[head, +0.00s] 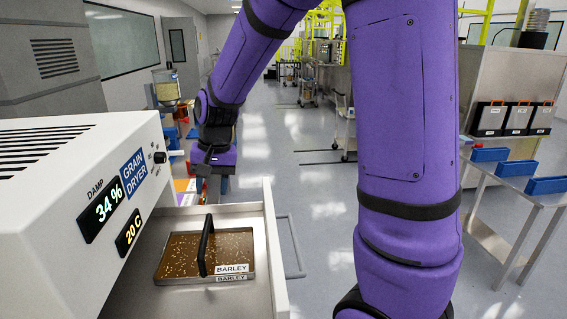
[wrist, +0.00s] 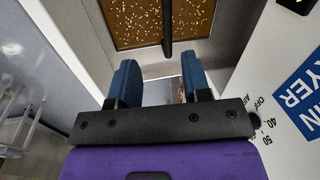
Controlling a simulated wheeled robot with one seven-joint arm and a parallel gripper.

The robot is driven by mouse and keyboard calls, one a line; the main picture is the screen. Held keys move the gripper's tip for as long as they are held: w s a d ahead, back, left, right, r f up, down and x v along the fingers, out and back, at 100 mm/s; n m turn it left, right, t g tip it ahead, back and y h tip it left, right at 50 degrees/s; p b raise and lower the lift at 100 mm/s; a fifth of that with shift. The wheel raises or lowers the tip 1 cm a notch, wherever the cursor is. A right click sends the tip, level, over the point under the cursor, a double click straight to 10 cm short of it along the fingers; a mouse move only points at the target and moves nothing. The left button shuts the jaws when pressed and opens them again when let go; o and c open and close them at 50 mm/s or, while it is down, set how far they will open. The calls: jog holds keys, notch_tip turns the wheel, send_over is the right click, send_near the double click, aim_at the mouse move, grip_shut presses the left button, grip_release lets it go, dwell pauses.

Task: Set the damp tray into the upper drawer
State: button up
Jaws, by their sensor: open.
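The tray (head: 178,257) holds brown, speckled grain, has an upright black bar handle (head: 205,245) and is marked BARLEY. It lies inside the pulled-out metal drawer (head: 272,240) of the white grain dryer (head: 60,165). The dryer's displays read DAMP 34% and 20 C. My gripper (head: 203,166) is beyond the drawer's far side, apart from the tray. In the wrist view my gripper (wrist: 157,74) is open, with nothing held between its blue fingers. The tray (wrist: 130,20) and its handle (wrist: 167,30) show ahead of the fingertips. I cannot see whether another drawer lies below.
The drawer's handle bar (head: 292,245) sticks out to the right. A knob (head: 159,157) is on the dryer's front. At right stands a metal table with blue bins (head: 490,155) and black-and-white containers (head: 518,118). The floor (head: 315,200) between is clear.

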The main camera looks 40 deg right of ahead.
jog(key=s+d+r+n+t, duration=0.1)
jog(key=s+r, duration=0.3)
jog(key=s, duration=0.3)
jog(key=s+d+r+n+t+h, duration=0.1)
jog(key=s+r+n+t, duration=0.1)
jog(key=s+r, duration=0.3)
jog(key=s+d+r+n+t, duration=0.1)
jog(key=s+r, duration=0.3)
jog(key=s, duration=0.7)
jog(key=shift+d+r+n+h, duration=0.15)
jog(key=shift+d+n+h, duration=0.2)
jog(key=shift+n, duration=0.35)
jog(key=shift+s, duration=0.15)
